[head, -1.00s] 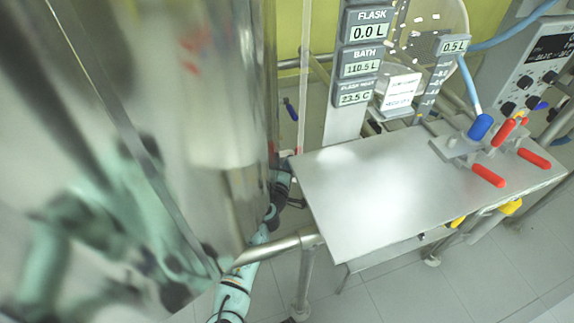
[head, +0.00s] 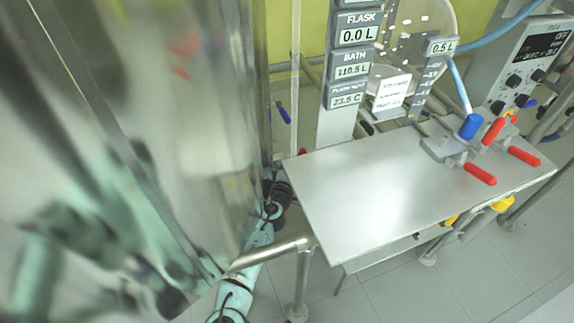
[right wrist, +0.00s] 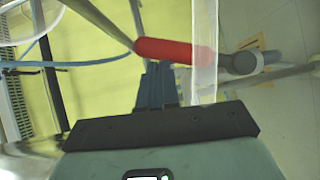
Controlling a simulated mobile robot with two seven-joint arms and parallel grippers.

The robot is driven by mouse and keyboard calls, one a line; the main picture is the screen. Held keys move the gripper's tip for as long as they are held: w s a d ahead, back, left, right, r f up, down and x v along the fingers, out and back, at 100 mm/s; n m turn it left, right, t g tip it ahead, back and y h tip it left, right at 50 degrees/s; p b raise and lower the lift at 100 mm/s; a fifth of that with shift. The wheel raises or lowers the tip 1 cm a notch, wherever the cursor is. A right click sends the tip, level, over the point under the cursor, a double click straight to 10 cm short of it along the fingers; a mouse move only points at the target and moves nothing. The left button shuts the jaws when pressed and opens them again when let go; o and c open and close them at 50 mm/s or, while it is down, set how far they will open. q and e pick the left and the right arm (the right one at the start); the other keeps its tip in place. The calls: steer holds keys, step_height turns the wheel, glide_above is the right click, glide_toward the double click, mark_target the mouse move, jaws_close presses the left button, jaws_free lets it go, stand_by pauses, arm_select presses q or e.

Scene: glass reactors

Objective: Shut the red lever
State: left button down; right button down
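In the right wrist view a red lever handle (right wrist: 175,50) lies across the upper middle, with a grey pivot (right wrist: 240,62) at its right end. My right gripper (right wrist: 157,66) is below it, its dark fingers close together and pointing at the handle. The fingertips are at the handle's lower edge; I cannot tell whether they touch it. Nothing shows between the fingers. In the head view a tiny red bit (head: 302,152) shows at the table's left corner, beside a teal arm; I cannot tell whether it is the same lever. My left gripper is not in view.
A bare metal table (head: 360,195) fills the middle of the head view. Red-handled clamps (head: 480,174) and a blue knob (head: 470,127) sit at its right. A large shiny vessel (head: 215,130) blocks the left. A translucent strip (right wrist: 204,50) crosses the lever in the wrist view.

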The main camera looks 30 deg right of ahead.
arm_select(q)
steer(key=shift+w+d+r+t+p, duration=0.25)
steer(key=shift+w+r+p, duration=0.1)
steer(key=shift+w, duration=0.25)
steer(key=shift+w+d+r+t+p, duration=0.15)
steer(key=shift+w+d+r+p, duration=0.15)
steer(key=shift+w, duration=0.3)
arm_select(e)
steer(key=s+d+f+m, duration=0.1)
steer(key=s+d+f, duration=0.1)
steer(key=d+f, duration=0.2)
steer(key=shift+d+f+g+y, duration=0.25)
steer(key=shift+d+g+y, duration=0.05)
steer(key=shift+d, duration=1.6)
